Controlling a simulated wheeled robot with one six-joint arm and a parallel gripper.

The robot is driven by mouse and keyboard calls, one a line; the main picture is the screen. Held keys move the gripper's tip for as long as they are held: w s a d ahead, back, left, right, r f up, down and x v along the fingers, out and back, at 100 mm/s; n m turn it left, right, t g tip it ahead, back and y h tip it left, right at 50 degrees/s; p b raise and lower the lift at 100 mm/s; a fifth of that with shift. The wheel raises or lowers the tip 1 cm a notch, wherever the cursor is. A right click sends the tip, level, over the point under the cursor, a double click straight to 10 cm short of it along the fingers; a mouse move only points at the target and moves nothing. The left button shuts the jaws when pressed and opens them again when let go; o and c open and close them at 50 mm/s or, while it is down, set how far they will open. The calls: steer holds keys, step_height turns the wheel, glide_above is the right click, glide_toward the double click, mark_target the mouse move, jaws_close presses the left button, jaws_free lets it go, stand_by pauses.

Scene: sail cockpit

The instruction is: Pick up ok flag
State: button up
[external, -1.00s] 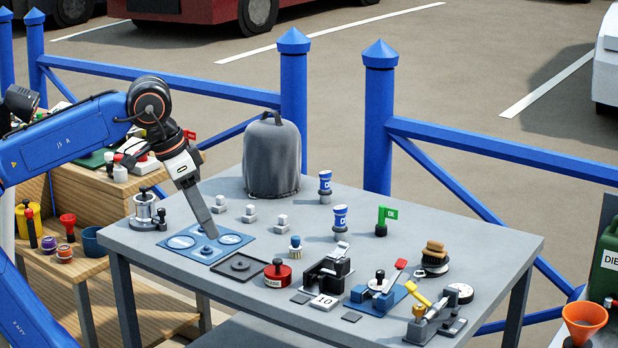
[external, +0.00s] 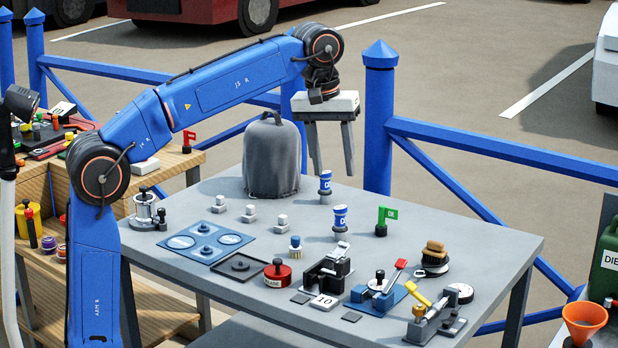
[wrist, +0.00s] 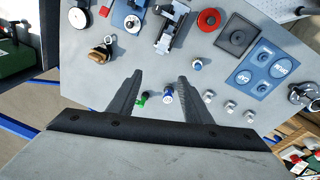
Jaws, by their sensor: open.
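The ok flag (external: 386,218) is a small green flag with white lettering on a dark round base. It stands upright on the grey table, right of the blue-and-white topped pieces. In the wrist view the green flag (wrist: 141,100) shows between my fingers, nearer the left one. My gripper (external: 333,172) is open and empty, fingers pointing down, high above the back of the table and left of the flag. It also shows in the wrist view (wrist: 158,82), with a blue-and-white topped piece (wrist: 168,96) between the fingers' lines, well below them.
Two blue-and-white topped pieces (external: 340,220) stand left of the flag. A grey covered dome (external: 272,158) stands at the back left. A black clamp device (external: 328,272) and a stack with a tan top (external: 435,258) stand nearer the front. Blue railing posts (external: 379,130) rise behind the table.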

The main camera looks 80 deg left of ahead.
steer(key=w+a+f+n, duration=0.3)
steer(key=w+a+n, duration=0.1)
steer(key=w+a, duration=0.4)
steer(key=n+g, duration=0.2)
steer(key=n, duration=0.1)
glide_above(382, 206)
step_height(382, 206, down, 5)
steer(key=shift+a+f, duration=0.1)
steer(key=shift+f, duration=0.05)
steer(key=shift+w+f, duration=0.1)
steer(key=shift+f, duration=6.2)
jaws_close()
